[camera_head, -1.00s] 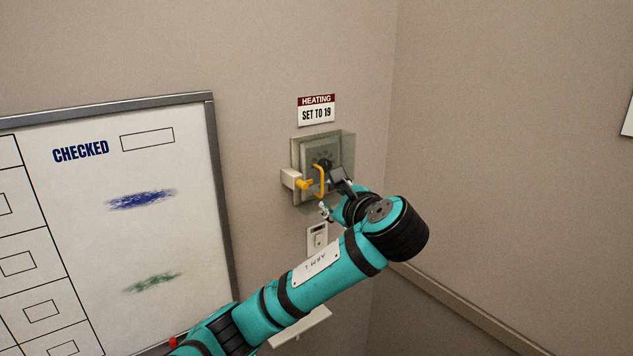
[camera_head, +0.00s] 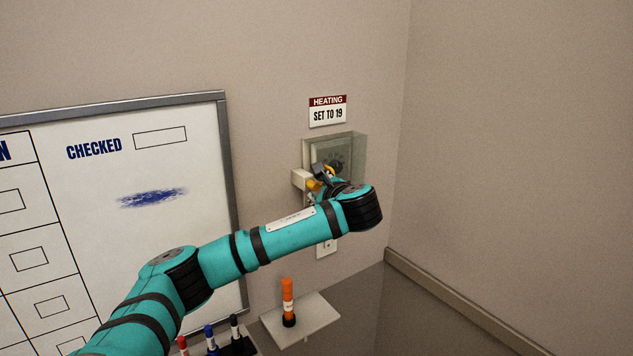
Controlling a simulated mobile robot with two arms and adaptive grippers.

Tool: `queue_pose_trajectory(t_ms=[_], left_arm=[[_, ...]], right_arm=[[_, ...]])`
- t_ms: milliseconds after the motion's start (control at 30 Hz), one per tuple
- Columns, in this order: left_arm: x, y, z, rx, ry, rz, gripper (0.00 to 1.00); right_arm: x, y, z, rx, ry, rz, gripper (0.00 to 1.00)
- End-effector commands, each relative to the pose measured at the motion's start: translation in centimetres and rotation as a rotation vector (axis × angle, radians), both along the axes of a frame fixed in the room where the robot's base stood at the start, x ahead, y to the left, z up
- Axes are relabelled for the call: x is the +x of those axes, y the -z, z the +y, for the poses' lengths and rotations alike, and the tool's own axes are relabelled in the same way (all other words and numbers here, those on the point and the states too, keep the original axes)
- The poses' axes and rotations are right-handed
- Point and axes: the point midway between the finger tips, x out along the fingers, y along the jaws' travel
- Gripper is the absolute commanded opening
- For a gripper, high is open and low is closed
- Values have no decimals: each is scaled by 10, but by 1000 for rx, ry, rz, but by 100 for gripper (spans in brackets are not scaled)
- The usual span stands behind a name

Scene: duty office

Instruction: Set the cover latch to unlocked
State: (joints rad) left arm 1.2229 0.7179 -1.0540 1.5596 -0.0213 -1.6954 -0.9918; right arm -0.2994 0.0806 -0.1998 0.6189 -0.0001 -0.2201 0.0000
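The clear cover (camera_head: 357,152) encloses a heating dial (camera_head: 333,164) on the wall, below a sign reading "HEATING SET TO 19". The yellow cover latch (camera_head: 313,185) is at the cover's left side, by a white block (camera_head: 299,178). My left gripper (camera_head: 322,175) is at the latch, in front of the cover's lower left. The gripper and wrist hide most of the latch, so its position is unclear. I cannot tell whether the fingers are shut on it. My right gripper is not in view.
A whiteboard (camera_head: 228,170) hangs to the left, behind my arm. A switch plate (camera_head: 327,247) is under the cover. The right wall is clear.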

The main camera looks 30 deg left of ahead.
Motion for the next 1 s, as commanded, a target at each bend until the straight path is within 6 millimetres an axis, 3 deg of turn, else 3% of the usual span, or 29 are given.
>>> queue_pose_trajectory(t_ms=[200, 567, 800, 1000], left_arm=[[15, 6, 19, 1, -1, 1, 30], [18, 9, 22, 1, 1, 0, 30], [18, 9, 22, 1, 1, 0, 0], [18, 9, 21, -1, 1, -2, 0]], right_arm=[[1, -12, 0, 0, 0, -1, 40], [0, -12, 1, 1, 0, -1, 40], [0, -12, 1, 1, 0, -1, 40], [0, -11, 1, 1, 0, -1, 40]])
